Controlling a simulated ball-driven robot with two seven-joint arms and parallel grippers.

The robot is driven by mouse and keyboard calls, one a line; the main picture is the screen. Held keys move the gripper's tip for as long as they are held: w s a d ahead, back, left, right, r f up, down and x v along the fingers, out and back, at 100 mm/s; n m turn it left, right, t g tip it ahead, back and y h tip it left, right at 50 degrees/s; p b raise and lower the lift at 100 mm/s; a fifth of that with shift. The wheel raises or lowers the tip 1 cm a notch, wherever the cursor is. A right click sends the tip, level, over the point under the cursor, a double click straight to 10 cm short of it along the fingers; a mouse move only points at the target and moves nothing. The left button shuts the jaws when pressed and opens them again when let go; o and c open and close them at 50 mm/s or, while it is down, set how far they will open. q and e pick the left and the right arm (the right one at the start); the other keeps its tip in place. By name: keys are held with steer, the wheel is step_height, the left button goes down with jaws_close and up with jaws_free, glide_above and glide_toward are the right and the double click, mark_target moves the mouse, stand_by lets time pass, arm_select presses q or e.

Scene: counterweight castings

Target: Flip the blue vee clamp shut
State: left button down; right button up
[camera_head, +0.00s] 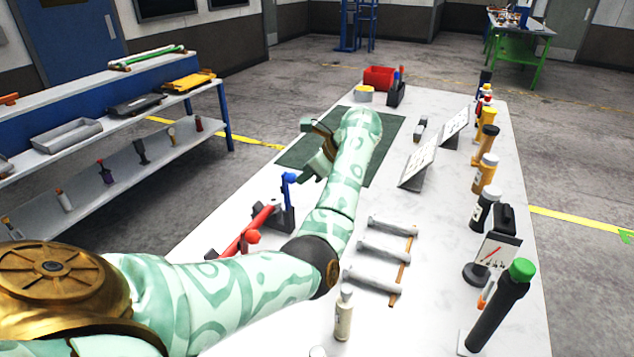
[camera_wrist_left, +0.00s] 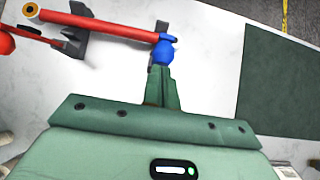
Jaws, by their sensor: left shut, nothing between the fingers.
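The blue vee clamp (camera_head: 289,179) stands up from its dark vee block (camera_head: 288,219), beside the end of a red rod (camera_head: 262,217). In the left wrist view, the clamp's blue knob (camera_wrist_left: 163,53) is just beyond my fingertips, and the red rod (camera_wrist_left: 105,24) runs left from it. My left gripper (camera_head: 304,174) is shut and empty, close to the knob on its right side in the head view. In the wrist view, its fingers (camera_wrist_left: 160,73) meet or overlap the knob; contact cannot be told. My right gripper is not in view.
A red-knobbed clamp (camera_head: 252,236) is at the rod's other end. A dark green mat (camera_head: 390,150) lies beyond. Grey cylinders (camera_head: 383,252) on a rack and a bottle (camera_head: 344,312) stand right of my arm. Several bottles line the table's right edge.

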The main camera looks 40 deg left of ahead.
mark_target(285, 174)
arm_select(q)
steer(key=a+h, duration=0.1)
steer(key=s+a+r+t+h, duration=0.1)
steer(key=a, duration=0.1)
steer(key=a+h+p, duration=0.1)
steer(key=shift+s+a+r+h, duration=0.15)
steer(key=shift+s+h, duration=0.05)
steer(key=shift+h, duration=0.1)
steer(key=s+a+f+h+b, duration=0.1)
steer(key=a+f+b, duration=0.1)
steer(key=a, duration=0.1)
steer(key=s+a+f+t+h+b, duration=0.1)
steer(key=a+f+b, duration=0.1)
steer(key=a, duration=0.2)
steer(key=s+a+f+h+b, duration=0.1)
steer(key=a+h, duration=0.1)
steer(key=a, duration=0.2)
steer(key=shift+s+f+t+b, duration=0.2)
steer(key=shift+f+t+b, duration=0.1)
steer(key=shift+f+b, duration=0.1)
steer(key=a+f+b, duration=0.1)
steer(key=f+b, duration=0.1)
steer(key=shift+s+a+f+b, duration=0.3)
steer(key=shift+s+a+b, duration=0.05)
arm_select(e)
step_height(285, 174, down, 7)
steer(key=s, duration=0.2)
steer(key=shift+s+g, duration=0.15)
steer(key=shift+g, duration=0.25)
